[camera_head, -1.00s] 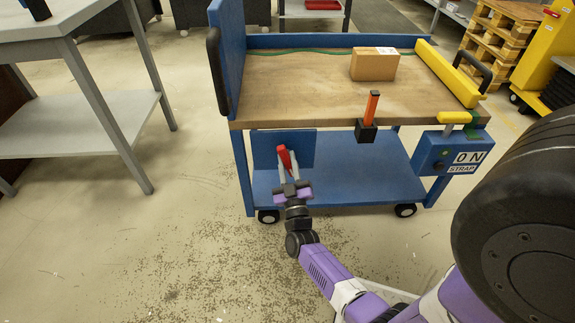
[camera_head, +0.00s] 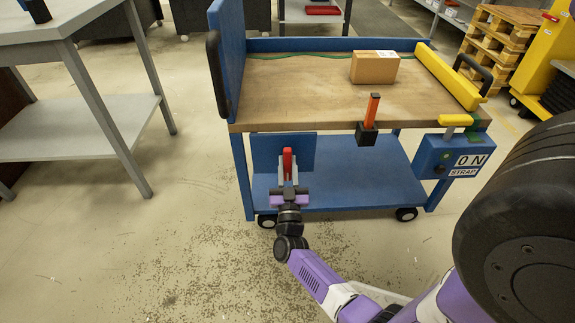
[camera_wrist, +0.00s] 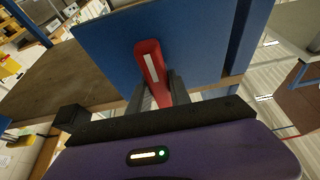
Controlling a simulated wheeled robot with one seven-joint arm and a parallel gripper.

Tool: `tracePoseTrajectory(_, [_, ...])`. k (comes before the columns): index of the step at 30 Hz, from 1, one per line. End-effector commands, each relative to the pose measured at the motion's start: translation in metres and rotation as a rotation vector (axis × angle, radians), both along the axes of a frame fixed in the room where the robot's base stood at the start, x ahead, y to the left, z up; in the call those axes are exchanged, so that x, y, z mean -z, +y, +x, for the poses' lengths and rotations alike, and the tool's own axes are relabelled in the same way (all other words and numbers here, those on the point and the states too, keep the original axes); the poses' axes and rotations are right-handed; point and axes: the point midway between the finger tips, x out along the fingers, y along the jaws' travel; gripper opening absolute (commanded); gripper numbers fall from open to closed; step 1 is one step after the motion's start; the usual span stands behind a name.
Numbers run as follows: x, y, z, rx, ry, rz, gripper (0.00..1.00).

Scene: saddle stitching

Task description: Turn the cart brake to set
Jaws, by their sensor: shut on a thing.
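The cart brake is a red lever (camera_head: 288,163) with a pale stripe, in front of a blue plate (camera_head: 309,152) below the cart's (camera_head: 345,185) left end. In the head view the lever stands about upright. In the wrist view the red lever (camera_wrist: 152,65) rises against the blue plate (camera_wrist: 195,40), leaning slightly. My gripper (camera_head: 288,180) is shut on the lever, with its fingers on either side of the lower part (camera_wrist: 158,90). The lever's lower end is hidden by the gripper.
A grey table (camera_head: 75,25) stands left. The floor between them is clear.

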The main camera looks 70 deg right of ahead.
Motion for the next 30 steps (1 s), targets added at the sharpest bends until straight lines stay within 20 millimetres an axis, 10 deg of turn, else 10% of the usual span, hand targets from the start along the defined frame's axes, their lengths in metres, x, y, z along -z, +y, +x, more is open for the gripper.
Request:
tracePoseTrajectory(4, [0.001,0.0,0.0,-0.001,-0.002,0.002,0.0])
tracePoseTrajectory(5, [0.001,0.0,0.0,-0.001,-0.002,0.002,0.3])
tracePoseTrajectory(8, [0.0,0.0,0.0,-0.001,-0.002,0.001,0.45])
tracePoseTrajectory(19, [0.001,0.004,-0.001,-0.001,0.001,0.001,0.45])
tracePoseTrajectory(30, [0.023,0.051,-0.02,-0.002,0.001,0.002,0.45])
